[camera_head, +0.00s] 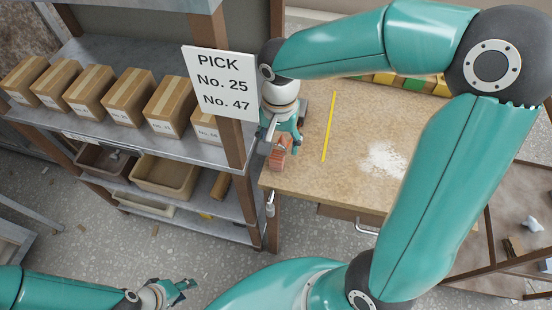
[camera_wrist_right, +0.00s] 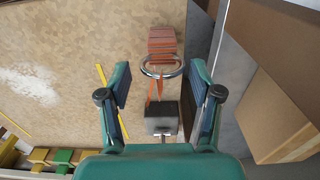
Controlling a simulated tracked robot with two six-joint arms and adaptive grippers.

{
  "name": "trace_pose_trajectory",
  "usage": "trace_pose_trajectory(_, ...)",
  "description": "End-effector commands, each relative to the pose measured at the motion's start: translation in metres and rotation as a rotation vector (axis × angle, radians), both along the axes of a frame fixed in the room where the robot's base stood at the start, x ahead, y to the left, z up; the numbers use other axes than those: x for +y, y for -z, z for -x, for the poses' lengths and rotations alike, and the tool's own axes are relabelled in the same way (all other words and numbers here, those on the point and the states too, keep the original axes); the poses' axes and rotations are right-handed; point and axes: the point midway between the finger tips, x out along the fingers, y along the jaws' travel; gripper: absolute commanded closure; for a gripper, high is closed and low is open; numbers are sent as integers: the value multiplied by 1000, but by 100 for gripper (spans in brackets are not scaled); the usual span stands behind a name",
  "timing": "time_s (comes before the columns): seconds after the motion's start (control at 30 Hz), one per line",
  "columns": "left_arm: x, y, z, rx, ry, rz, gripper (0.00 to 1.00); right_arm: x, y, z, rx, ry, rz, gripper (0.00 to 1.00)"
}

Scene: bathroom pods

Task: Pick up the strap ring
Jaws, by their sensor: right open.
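The strap ring is a shiny metal ring (camera_wrist_right: 162,68) on an orange strap in the right wrist view. The strap lies over the wooden table, with a folded orange part (camera_wrist_right: 162,42) beyond the ring and a dark and grey block (camera_wrist_right: 161,120) on the near side. My right gripper (camera_wrist_right: 160,82) is open, with one finger on each side of the ring and visible gaps. In the head view my right gripper (camera_head: 284,134) is over the table's left edge by the orange strap (camera_head: 281,154); the ring cannot be made out there. My left gripper (camera_head: 178,289) is low, over the floor, away from the table.
A shelf unit with several cardboard boxes (camera_head: 127,97) and a sign (camera_head: 222,82) stands close left of the right gripper. Bins (camera_head: 165,177) sit on its lower shelf. The wooden table (camera_head: 350,120) has a yellow line (camera_head: 329,126) and mostly free room to the right.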

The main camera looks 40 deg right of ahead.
Motion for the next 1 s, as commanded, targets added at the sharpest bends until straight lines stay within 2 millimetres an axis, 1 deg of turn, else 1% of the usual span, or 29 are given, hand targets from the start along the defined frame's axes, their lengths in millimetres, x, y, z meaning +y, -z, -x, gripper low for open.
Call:
trace_pose_trajectory(0.17,0,-1,0,0,0,0,60,1,10,1,3,0,0,35)
trace_pose_trajectory(0.4,0,-2,0,0,0,0,60,5,44,3,4,1,0,35)
trace_pose_trajectory(0.5,0,-2,0,0,0,0,60,5,53,2,1,2,0,35)
trace_pose_trajectory(0.77,0,-2,0,0,0,0,60,5,55,2,-1,2,-1,35)
trace_pose_trajectory(0.87,0,-2,0,0,0,0,60,5,55,2,-1,2,-1,50)
trace_pose_trajectory(1.0,0,-2,0,0,0,0,60,5,55,2,-1,2,-1,74)
